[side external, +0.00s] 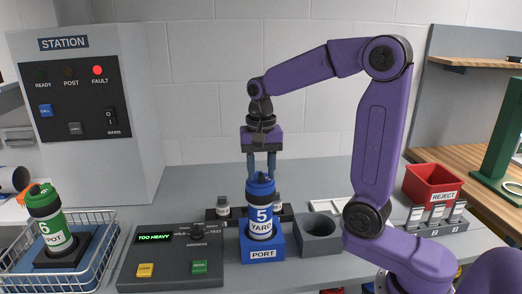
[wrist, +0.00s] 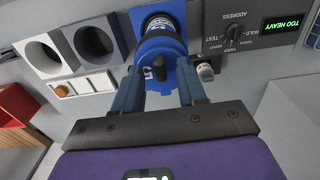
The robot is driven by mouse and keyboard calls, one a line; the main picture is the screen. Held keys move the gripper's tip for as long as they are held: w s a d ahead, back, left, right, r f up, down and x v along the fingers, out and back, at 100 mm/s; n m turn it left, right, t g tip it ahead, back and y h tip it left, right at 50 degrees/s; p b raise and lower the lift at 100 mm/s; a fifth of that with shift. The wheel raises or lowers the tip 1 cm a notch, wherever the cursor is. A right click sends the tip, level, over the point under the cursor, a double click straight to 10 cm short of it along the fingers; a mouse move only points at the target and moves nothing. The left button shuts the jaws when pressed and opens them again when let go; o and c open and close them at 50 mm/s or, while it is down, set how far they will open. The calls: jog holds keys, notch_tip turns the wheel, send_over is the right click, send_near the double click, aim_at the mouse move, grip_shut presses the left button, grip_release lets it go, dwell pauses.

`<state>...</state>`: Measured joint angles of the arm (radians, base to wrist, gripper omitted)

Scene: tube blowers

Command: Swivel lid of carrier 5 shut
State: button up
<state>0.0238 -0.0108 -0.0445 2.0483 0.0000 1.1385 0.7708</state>
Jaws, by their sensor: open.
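Carrier 5 (side external: 261,226) stands upright in the blue PORT block (side external: 262,254). It has a white label reading 5 YARD and a blue lid (side external: 260,184) at its top. The lid also shows in the wrist view (wrist: 161,46), with a dark knob-like part near its edge. I cannot tell how far the lid is swivelled. My gripper (side external: 261,174) points straight down over the carrier. Its two fingers are apart, one on each side of the lid's top (wrist: 158,82). I cannot tell whether either finger touches the lid.
A grey block with a round hole (side external: 320,228) stands right of the port. Left of it is a control box (side external: 170,260) reading TOO HEAVY. A wire basket (side external: 100,262) holds green carrier 6 (side external: 47,222). A red REJECT bin (side external: 432,184) is at right. The station's FAULT lamp (side external: 98,70) is lit.

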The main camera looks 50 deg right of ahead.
aim_at(260, 175)
notch_tip(260, 175, up, 17)
dwell(0.6)
dwell(0.4)
jog(key=s+a+f+n, duration=0.8)
jog(key=f+n, duration=0.3)
jog(key=f, duration=0.1)
jog(key=s+d+f+n, duration=0.1)
jog(key=s+f+n, duration=0.4)
jog(key=s, duration=0.3)
jog(key=s+d+f+n, duration=0.1)
jog(key=s+f+n, duration=0.4)
jog(key=s, duration=0.3)
jog(key=shift+f+n, duration=0.2)
jog(key=shift+n, duration=0.1)
jog(key=shift+w, duration=0.1)
dwell(0.6)
